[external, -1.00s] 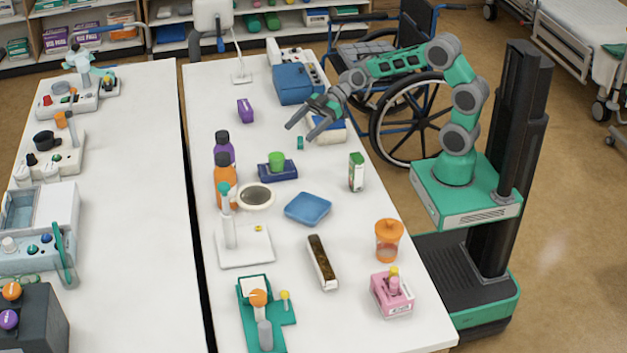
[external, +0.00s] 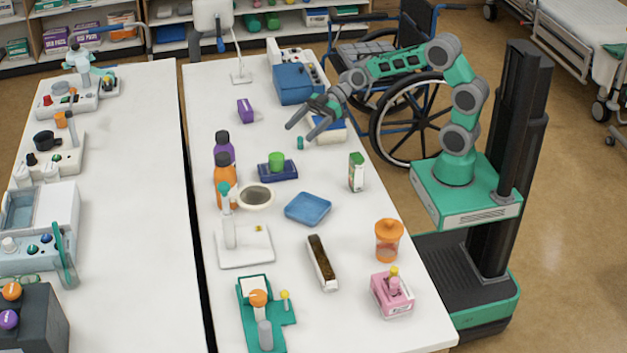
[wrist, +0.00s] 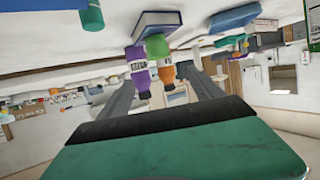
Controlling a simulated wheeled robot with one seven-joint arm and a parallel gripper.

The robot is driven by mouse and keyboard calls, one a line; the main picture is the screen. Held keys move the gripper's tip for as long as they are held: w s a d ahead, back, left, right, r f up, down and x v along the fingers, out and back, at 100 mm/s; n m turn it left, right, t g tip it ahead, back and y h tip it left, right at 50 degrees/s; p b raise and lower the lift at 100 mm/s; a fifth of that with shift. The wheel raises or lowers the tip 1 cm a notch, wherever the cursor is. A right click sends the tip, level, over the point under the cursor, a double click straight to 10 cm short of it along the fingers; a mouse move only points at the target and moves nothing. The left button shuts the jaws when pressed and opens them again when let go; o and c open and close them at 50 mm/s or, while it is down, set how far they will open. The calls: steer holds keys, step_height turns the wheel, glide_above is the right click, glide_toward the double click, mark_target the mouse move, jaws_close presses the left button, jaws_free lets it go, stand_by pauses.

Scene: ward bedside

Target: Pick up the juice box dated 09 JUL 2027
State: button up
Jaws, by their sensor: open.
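A small white and green carton (external: 356,172) stands upright near the right edge of the table in the external view. A purple carton (external: 245,110) lies farther back on the left. I cannot read a date on either, so I cannot tell which is dated 09 JUL 2027. My gripper (external: 304,131) is open and empty above the table, between the two cartons and apart from both. In the wrist view my gripper (wrist: 162,78) has its fingers spread with nothing held.
A small teal cylinder (external: 300,143) stands below my gripper. A blue block with a green cup (external: 277,160), purple and orange bottles (external: 225,172), a bowl (external: 257,197) and a blue tray (external: 308,208) stand nearer the front. A blue box (external: 294,84) is behind.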

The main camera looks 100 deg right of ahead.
steer(key=shift+c, duration=0.6)
steer(key=w+a+r+m+t+p, duration=0.2)
steer(key=a+p, duration=0.1)
steer(key=a, duration=0.3)
steer(key=r+m+t+h+p, duration=0.1)
steer(key=m+t+h+p, duration=0.35)
steer(key=p, duration=0.25)
glide_above(351, 169)
steer(key=w+d, duration=0.1)
steer(key=w, duration=0.3)
steer(key=shift+n+h, duration=0.55)
steer(key=s+f+b, duration=0.1)
steer(key=s+f, duration=0.3)
steer(key=s+f+b, duration=0.2)
steer(key=s+f, duration=0.1)
steer(key=s, duration=0.1)
steer(key=shift+a+f, duration=0.2)
steer(key=shift+f, duration=0.2)
steer(key=shift+w+r, duration=0.15)
steer(key=shift+w, duration=0.35)
steer(key=shift+w+a+p, duration=0.2)
steer(key=shift+w+p, duration=0.35)
steer(key=shift+w, duration=1.5)
steer(key=shift+c, duration=0.4)
